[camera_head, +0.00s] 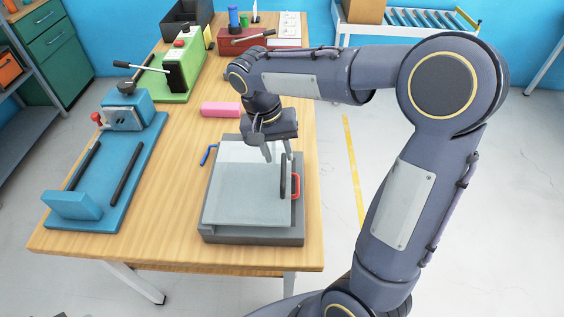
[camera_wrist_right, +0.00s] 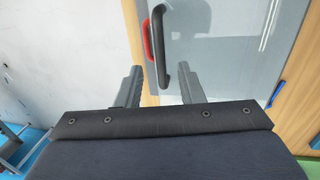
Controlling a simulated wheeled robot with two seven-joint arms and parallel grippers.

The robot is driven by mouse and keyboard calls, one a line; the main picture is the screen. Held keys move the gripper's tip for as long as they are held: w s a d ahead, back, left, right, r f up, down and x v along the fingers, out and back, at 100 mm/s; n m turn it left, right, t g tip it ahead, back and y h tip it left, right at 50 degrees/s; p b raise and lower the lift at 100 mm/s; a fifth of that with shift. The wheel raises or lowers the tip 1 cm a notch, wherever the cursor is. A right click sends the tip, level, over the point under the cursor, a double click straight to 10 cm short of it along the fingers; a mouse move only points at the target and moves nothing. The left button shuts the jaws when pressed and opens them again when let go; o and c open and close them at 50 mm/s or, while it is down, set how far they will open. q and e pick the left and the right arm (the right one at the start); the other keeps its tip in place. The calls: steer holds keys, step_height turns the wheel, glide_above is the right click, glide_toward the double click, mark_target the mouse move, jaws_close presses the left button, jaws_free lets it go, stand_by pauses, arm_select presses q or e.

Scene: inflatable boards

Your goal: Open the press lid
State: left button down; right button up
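The press (camera_head: 252,236) is a flat grey box on the wooden table. Its pale, glassy lid (camera_head: 240,190) lies flat over it and looks closed. A black bar handle (camera_head: 283,177) stands on the lid's right side, with a red handle (camera_head: 296,184) beside it. My right gripper (camera_head: 277,156) points down over the far right part of the lid, near the black handle's far end. In the wrist view the fingers (camera_wrist_right: 160,86) are apart with nothing gripped, and the black handle (camera_wrist_right: 163,45) shows just beyond and between the tips. I cannot tell whether they touch it. My left gripper does not show.
A blue press-like fixture (camera_head: 105,170) stands at the table's left. A pink block (camera_head: 220,109) and a small blue hooked item (camera_head: 208,154) lie near the press. A green fixture (camera_head: 175,75) and a red toolbox (camera_head: 240,40) stand farther back. Floor right of the table is clear.

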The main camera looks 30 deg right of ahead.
mark_target(283, 169)
steer(key=shift+s+d+f, duration=0.1)
steer(key=shift+d+f, duration=0.1)
steer(key=shift+f, duration=0.9)
steer(key=shift+s+d+f, duration=0.1)
steer(key=shift+d+f, duration=0.05)
steer(key=shift+f, duration=0.95)
jaws_close()
